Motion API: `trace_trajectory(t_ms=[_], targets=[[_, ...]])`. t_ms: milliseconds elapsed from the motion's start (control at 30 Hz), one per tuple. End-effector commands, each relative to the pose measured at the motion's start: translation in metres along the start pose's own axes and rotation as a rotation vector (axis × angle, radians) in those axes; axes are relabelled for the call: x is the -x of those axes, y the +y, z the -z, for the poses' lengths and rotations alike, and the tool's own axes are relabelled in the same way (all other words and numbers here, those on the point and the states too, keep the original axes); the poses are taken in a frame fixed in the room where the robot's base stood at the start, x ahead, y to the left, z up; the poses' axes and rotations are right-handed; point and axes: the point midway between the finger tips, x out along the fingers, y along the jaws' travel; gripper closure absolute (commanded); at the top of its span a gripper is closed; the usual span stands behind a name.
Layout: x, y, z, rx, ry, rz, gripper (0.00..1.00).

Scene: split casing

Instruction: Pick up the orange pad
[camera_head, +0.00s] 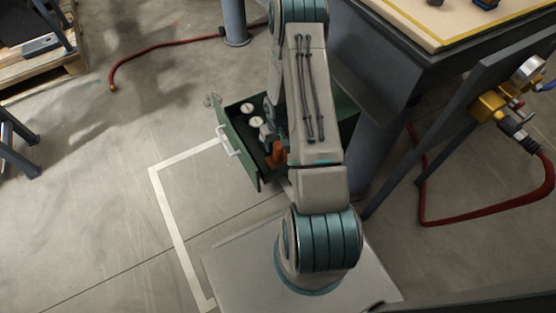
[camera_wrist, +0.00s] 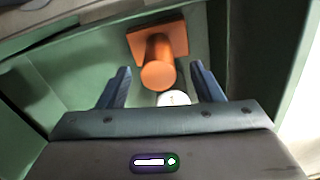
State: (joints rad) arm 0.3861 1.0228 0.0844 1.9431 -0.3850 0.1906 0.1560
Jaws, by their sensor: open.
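The orange pad (camera_wrist: 158,62) has a square plate with a round post standing out of it. It lies inside an open green drawer (camera_head: 224,148), near the drawer's front right part in the head view, where the pad (camera_head: 277,154) is partly hidden by my arm. My gripper (camera_wrist: 164,80) is open, with its two blue-grey fingers on either side of the pad's round post in the wrist view. I cannot tell whether the fingers are level with the post. Nothing is held.
White round pieces (camera_head: 247,108) lie in the drawer, and one (camera_wrist: 173,98) shows between the fingers. The drawer walls (camera_wrist: 217,45) are close around my gripper. A workbench (camera_head: 420,50) stands to the right, with a red hose (camera_head: 480,217) below.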

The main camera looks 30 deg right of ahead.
Motion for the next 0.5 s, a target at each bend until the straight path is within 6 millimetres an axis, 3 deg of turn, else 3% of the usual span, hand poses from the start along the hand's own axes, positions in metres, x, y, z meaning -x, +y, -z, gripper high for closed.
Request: trace_trajectory(t_ms=[33,200,467,500], targets=[[-0.013,0.001,0.000,-0.001,-0.001,0.001,0.41],[-0.034,0.002,0.000,0.000,0.001,0.000,0.41],[-0.034,0.002,0.001,0.000,0.001,0.000,0.41],[-0.034,0.002,0.001,0.000,0.001,0.000,0.52]])
